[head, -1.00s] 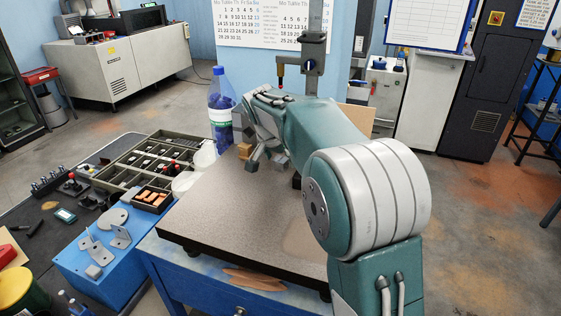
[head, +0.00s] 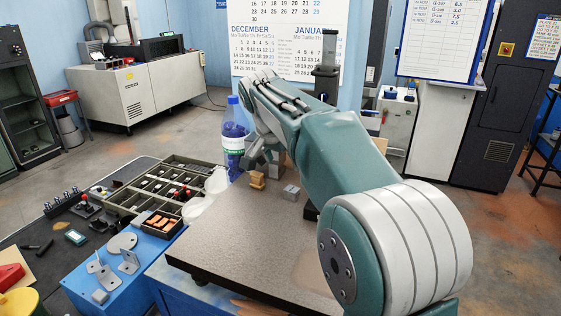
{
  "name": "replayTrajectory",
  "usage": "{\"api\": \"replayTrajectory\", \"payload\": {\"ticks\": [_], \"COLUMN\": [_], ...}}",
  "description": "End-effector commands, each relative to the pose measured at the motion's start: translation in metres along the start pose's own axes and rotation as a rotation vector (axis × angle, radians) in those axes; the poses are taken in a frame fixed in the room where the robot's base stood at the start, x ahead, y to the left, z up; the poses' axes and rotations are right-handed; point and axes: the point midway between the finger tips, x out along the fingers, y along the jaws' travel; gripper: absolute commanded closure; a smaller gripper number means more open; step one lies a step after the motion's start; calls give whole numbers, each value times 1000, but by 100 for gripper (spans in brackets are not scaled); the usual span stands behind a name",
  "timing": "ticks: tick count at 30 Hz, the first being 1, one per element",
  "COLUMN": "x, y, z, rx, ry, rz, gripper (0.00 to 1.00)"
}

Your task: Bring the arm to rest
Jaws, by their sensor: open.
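My arm reaches from the lower right over the grey granite plate (head: 240,233). Its lifted gripper (head: 262,163) hangs near the plate's back left, in front of the blue bottle (head: 234,140). The gripper is open, and I see nothing held in it. A small wooden block (head: 257,180) shows just below the fingers. A grey metal block (head: 291,193) sits to its right on the plate. My forearm hides part of the plate's back and right side.
A dark sorting tray (head: 150,190) with small parts stands left of the plate. A blue box (head: 115,265) with grey metal brackets is at the front left. A dark upright stand (head: 327,75) rises behind my arm. The plate's front middle is clear.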

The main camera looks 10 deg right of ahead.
Motion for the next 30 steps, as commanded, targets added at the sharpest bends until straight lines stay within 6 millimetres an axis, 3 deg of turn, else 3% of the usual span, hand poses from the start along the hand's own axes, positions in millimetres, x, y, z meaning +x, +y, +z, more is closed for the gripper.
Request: {"api": "replayTrajectory", "payload": {"ticks": [5, 11, 21, 30], "x": [-10, -27, -39, -29], "y": [16, 58, 128, 186], "z": [8, 35, 97, 162], "rx": [-42, -160, -361, -523], "ry": [-5, -12, 0, 35], "rz": [-21, -77, -175, -255], "gripper": [10, 10, 10, 10]}}
